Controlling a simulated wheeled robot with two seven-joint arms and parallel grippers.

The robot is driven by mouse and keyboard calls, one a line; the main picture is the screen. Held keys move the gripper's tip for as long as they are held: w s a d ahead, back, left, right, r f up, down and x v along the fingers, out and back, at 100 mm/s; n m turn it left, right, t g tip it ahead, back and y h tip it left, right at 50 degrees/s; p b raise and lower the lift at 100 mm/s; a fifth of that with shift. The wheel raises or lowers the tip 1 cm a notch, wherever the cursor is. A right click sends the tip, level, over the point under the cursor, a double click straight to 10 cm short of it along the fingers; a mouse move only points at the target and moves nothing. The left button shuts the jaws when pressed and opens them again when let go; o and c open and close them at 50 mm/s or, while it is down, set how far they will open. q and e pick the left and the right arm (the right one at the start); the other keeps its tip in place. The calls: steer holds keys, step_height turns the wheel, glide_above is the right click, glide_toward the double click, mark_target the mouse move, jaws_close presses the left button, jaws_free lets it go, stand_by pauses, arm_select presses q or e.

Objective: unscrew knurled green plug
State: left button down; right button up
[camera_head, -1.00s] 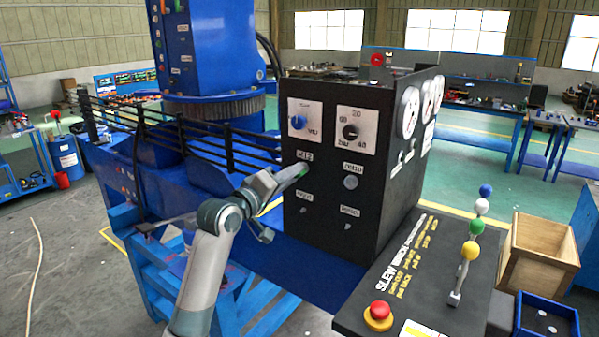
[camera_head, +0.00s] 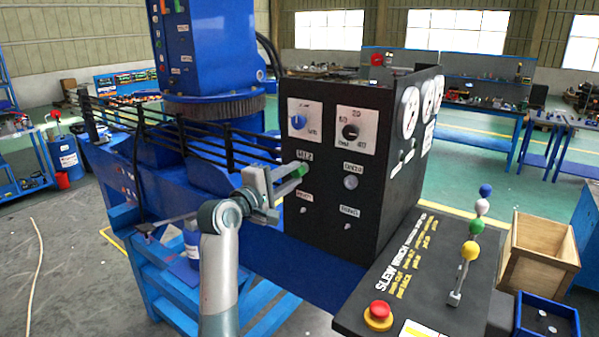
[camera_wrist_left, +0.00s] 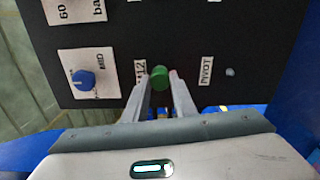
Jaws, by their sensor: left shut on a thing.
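The green plug (camera_wrist_left: 160,78) sits on the front face of the black control box (camera_head: 329,219), beside the "12" label; its knurling is too small to make out. It also shows in the head view (camera_head: 302,168), partly covered by the fingers. My left gripper (camera_head: 298,173) reaches in from the left at the box face. In the left wrist view its two fingers (camera_wrist_left: 160,84) are closed on either side of the plug. My right gripper is in neither view.
A blue knob (camera_head: 298,122) and a black knob (camera_head: 350,132) are above the plug, with small switches below it. To the right are a lever with coloured balls (camera_head: 469,250), a red button (camera_head: 379,310), a wooden crate (camera_head: 540,262) and a blue tray (camera_head: 547,325).

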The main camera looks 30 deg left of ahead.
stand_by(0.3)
arm_select(q)
steer(key=n, duration=0.5)
steer(key=shift+f, duration=0.1)
steer(key=c, duration=1.5)
jaws_free()
steer(key=shift+o, duration=0.6)
steer(key=shift+s, duration=0.15)
steer(key=shift+c, duration=0.8)
